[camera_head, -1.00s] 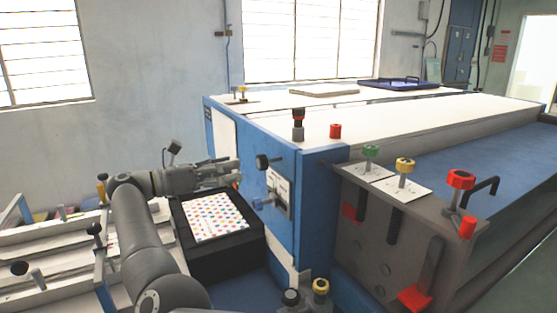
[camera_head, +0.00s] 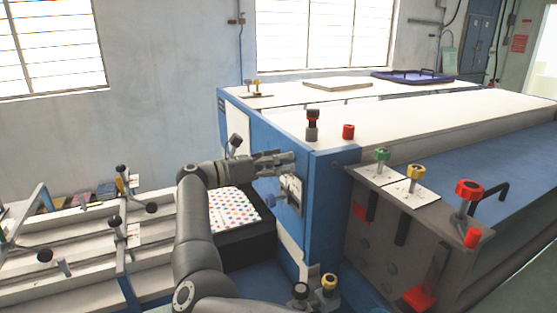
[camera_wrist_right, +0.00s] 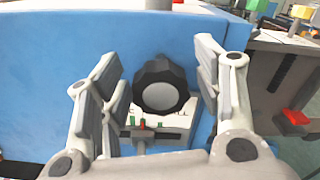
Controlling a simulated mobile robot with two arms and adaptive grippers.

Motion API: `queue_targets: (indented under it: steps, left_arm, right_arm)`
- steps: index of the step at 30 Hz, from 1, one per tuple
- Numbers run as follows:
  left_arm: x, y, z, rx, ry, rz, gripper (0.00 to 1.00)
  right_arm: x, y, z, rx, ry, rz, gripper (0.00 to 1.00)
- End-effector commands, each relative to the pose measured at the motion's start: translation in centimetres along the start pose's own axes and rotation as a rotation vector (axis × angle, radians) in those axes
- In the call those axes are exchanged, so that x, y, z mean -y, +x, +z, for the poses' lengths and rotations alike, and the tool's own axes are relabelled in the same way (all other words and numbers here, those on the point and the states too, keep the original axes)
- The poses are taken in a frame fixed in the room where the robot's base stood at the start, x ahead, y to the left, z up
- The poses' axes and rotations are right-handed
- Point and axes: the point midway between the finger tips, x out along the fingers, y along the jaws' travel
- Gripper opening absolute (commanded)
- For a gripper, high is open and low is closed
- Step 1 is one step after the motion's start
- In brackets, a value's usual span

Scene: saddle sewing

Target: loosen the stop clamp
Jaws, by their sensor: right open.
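A round black knob with a silver face (camera_wrist_right: 160,92) is on the blue front panel in the right wrist view. I take it for the stop clamp's knob. It sits above a white scale plate with a slot (camera_wrist_right: 158,135). My right gripper (camera_wrist_right: 157,72) is open, one finger on each side of the knob, with visible gaps. In the head view the right gripper (camera_head: 286,162) is at the panel and hides the knob. The scale plate (camera_head: 292,190) shows just below the fingers. My left gripper is not in view.
A black tray (camera_head: 250,243) with a dotted sheet (camera_head: 228,207) lies under my forearm. Green (camera_head: 382,154), yellow (camera_head: 416,172) and red (camera_head: 469,189) knobs stand on the grey side bracket.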

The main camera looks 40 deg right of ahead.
Motion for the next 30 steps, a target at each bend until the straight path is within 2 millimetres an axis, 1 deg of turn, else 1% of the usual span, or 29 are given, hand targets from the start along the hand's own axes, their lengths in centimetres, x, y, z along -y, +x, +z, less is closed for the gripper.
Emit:
queue_targets:
  steps: [2, 12, 13, 23, 30]
  left_arm:
    - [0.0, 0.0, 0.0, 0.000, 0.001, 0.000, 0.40]
    - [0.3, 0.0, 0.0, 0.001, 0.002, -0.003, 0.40]
    - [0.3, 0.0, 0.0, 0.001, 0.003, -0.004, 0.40]
    - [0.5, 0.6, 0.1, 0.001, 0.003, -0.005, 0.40]
    - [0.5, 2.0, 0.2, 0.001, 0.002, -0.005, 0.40]
  right_arm:
    - [0.0, 0.0, 0.0, 0.000, 0.000, 0.000, 0.60]
    - [0.0, 0.0, 0.0, 0.000, 0.001, 0.000, 0.16]
    - [0.0, 0.0, 0.0, 0.000, 0.001, 0.000, 0.13]
    - [0.0, 0.0, -0.1, 0.001, -0.047, 0.000, 0.13]
    - [-0.1, 0.0, -0.2, 0.001, -0.197, 0.000, 0.13]
